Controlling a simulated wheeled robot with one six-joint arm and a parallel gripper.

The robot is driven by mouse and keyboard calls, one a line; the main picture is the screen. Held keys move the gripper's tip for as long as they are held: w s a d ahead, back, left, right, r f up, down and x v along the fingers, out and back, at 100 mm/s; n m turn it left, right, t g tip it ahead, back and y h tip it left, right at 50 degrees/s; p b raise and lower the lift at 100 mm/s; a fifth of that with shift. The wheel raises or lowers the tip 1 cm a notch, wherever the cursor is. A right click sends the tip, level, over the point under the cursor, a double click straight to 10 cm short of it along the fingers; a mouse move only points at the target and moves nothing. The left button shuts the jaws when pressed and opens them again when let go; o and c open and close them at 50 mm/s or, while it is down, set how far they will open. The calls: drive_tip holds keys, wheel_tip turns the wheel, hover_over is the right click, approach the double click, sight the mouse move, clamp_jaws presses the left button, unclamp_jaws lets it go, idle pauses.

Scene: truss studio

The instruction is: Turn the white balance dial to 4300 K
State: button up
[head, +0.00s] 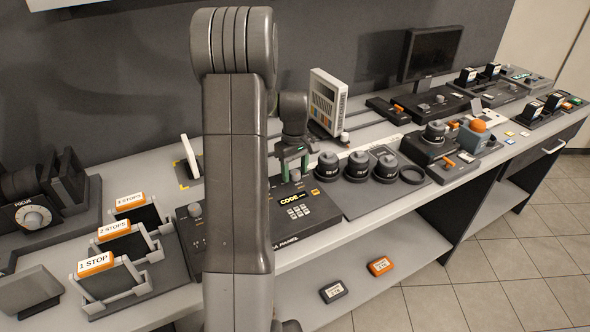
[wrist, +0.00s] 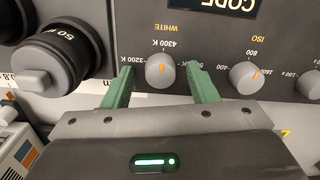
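The white balance dial (wrist: 160,70) is a small round grey knob with an orange mark on a dark panel (wrist: 217,50). The wrist view shows the panel upside down, with labels WHITE, 4300 K and 3200 K around the dial. Which label the mark points at is not clear. My gripper (wrist: 160,78) is open, its green fingers on either side of the dial, with visible gaps to it. In the head view my gripper (head: 294,167) is over the back of the camera panel with the CODE label (head: 290,197); my arm hides part of that panel.
An ISO dial (wrist: 246,76) sits close to one finger, with another knob (wrist: 310,75) beyond it. A black lens marked 50 (wrist: 50,55) stands near the other finger. In the head view, several lenses (head: 357,166) and a white panel (head: 326,103) stand right of my gripper.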

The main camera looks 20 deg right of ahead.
sight(295, 172)
wheel_tip(295, 172, up, 14)
drive_tip(key=shift+b, duration=0.45)
drive_tip(key=shift+f, duration=0.2)
idle(0.4)
wheel_tip(295, 172, down, 14)
drive_tip(key=shift+r+p, duration=0.15)
drive_tip(key=shift+p, duration=0.3)
